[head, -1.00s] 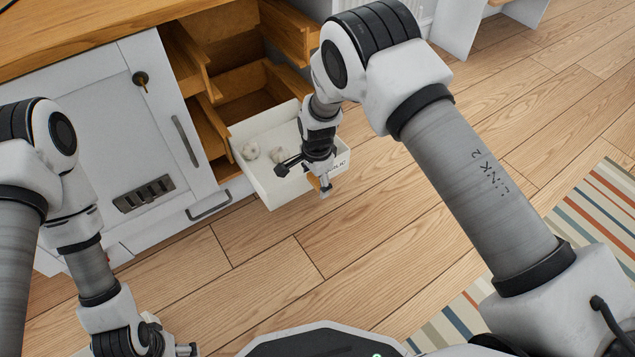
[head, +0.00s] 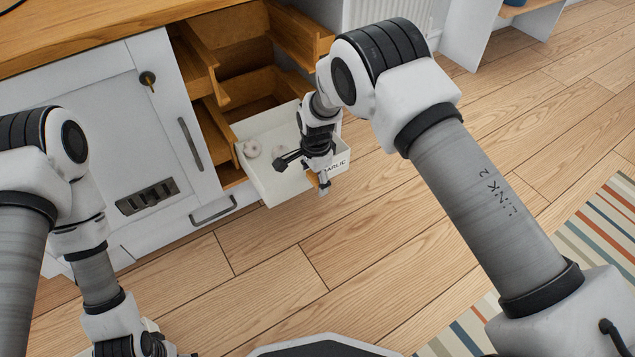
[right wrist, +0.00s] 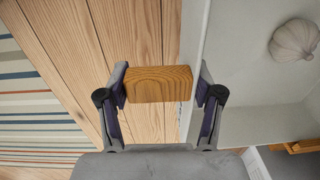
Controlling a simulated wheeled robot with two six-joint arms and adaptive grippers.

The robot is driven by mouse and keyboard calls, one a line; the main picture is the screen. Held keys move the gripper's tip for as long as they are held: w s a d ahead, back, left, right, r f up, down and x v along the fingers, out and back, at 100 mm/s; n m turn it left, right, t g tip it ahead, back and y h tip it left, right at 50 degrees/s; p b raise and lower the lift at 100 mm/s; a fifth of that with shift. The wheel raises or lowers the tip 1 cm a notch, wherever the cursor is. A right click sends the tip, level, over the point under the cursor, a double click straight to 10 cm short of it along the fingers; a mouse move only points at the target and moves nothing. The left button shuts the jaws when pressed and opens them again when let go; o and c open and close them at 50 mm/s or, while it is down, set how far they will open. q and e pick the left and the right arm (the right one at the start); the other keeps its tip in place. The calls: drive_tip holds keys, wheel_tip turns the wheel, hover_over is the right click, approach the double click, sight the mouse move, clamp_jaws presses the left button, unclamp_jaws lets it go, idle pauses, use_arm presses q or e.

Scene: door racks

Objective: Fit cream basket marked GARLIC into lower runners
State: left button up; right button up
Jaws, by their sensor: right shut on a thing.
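The cream basket marked GARLIC (head: 275,186) is at the lower part of the open cabinet bay in the head view. Its rear is between the lower wooden runners (head: 216,138), and its front sticks out over the floor. White garlic bulbs lie inside; one bulb (right wrist: 295,40) shows in the right wrist view. My right gripper (head: 324,184) is at the basket's front. In the right wrist view its fingers are shut on the basket's wooden handle (right wrist: 158,85). Whether the basket's edges sit in the runners is hidden. My left gripper (head: 135,345) is cut off at the bottom left, its fingers unclear.
Upper wooden runners (head: 300,32) flank the empty bay above. A white cabinet door (head: 110,130) with a handle and knob is to the left. A white radiator (head: 385,12) is behind right. The wood floor in front is clear; a striped rug (head: 590,235) lies right.

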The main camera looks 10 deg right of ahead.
drive_tip(key=shift+w+a, duration=0.15)
drive_tip(key=shift+w, duration=0.3)
drive_tip(key=shift+b, duration=0.35)
drive_tip(key=shift+w+a+b, duration=0.25)
drive_tip(key=shift+w+b, duration=0.3)
drive_tip(key=shift+w, duration=0.15)
drive_tip(key=shift+w+a+b, duration=0.25)
drive_tip(key=shift+w+b, duration=0.35)
drive_tip(key=shift+w, duration=0.1)
drive_tip(key=shift+w+a+b, duration=0.25)
drive_tip(key=shift+w+b, duration=0.3)
drive_tip(key=shift+w, duration=0.4)
drive_tip(key=shift+a, duration=0.1)
